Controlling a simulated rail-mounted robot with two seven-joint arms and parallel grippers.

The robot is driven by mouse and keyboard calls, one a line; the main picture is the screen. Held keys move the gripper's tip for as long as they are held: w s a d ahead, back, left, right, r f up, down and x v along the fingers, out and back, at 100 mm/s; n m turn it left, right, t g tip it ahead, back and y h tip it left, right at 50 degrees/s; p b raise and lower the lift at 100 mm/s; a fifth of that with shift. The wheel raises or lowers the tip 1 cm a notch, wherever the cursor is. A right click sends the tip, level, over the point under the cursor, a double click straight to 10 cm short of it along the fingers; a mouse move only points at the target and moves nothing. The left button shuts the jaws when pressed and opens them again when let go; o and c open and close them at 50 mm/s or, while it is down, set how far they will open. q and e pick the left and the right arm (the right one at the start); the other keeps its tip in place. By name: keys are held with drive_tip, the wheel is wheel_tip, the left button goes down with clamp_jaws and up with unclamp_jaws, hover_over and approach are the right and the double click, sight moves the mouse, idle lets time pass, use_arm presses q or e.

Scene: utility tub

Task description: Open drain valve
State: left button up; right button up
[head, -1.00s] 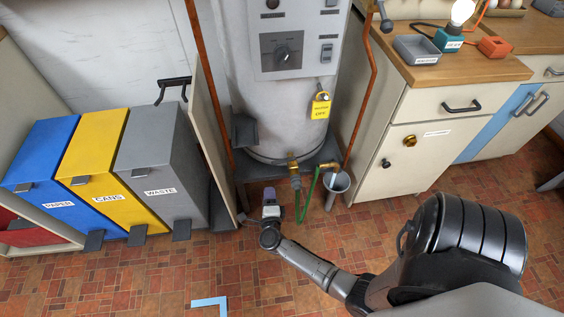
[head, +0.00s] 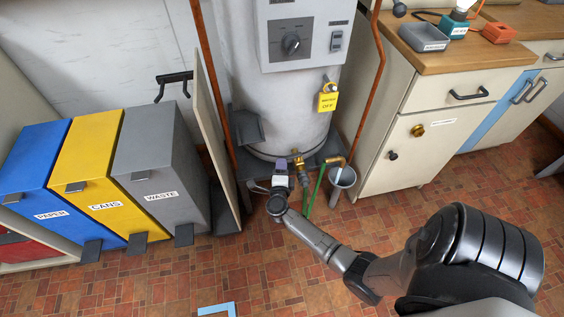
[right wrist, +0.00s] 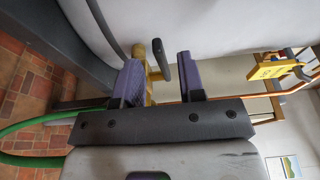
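The brass drain valve (head: 298,161) is at the foot of the grey cylindrical tank (head: 290,105). In the right wrist view, the brass valve body (right wrist: 141,57) and its dark lever (right wrist: 160,63) show ahead, in the gap between the purple finger pads. My right gripper (head: 280,169) is just left of the valve in the head view. In the right wrist view it (right wrist: 157,78) is open, with space between its fingers. I cannot tell whether a finger touches the lever. My left gripper is not in view.
A yellow tag (head: 327,101) hangs on the tank. An upright panel (head: 211,130) and waste bin (head: 157,165) stand left; a cabinet (head: 408,150) stands right. The tiled floor in front is mostly clear.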

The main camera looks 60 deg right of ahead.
sight(290, 157)
drive_tip(key=x, duration=0.1)
drive_tip(key=b+x, duration=0.1)
drive_tip(key=x, duration=0.1)
drive_tip(key=shift+s+d+f, duration=0.1)
drive_tip(key=shift+s+d, duration=0.15)
drive_tip(key=shift+w+d, duration=0.25)
drive_tip(key=shift+w, duration=0.1)
drive_tip(key=shift+s, duration=0.1)
drive_tip(key=shift+c, duration=0.7)
clamp_jaws()
